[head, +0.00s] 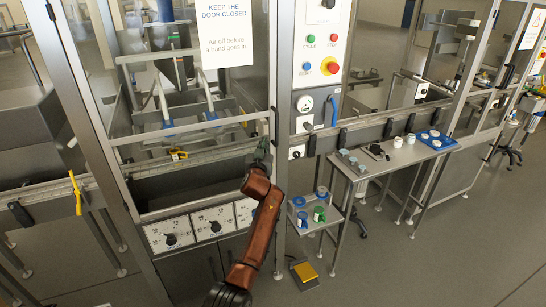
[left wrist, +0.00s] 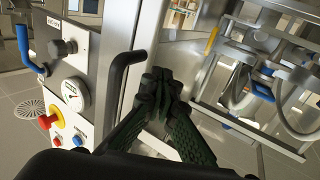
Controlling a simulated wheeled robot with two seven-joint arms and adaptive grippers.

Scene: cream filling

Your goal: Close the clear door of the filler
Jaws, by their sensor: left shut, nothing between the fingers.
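The filler's clear door (head: 160,95) is the glazed front at left in the head view, with a "keep the door closed" sign. I cannot tell whether it stands slightly open. My left gripper (head: 263,153) is at the right side of this front, low by the upright post. In the left wrist view its fingers (left wrist: 160,82) are together and empty, just right of a black bar handle (left wrist: 117,78) on a pale upright. Contact with the handle is unclear. My right gripper is not in view.
Right of the door is a control panel (head: 308,50) with buttons, a red stop knob (head: 330,66) and a gauge (head: 305,103). A small cart (head: 318,213) with jars stands below. A side table (head: 400,155) holds jars and a blue tray. Open floor lies at the lower right.

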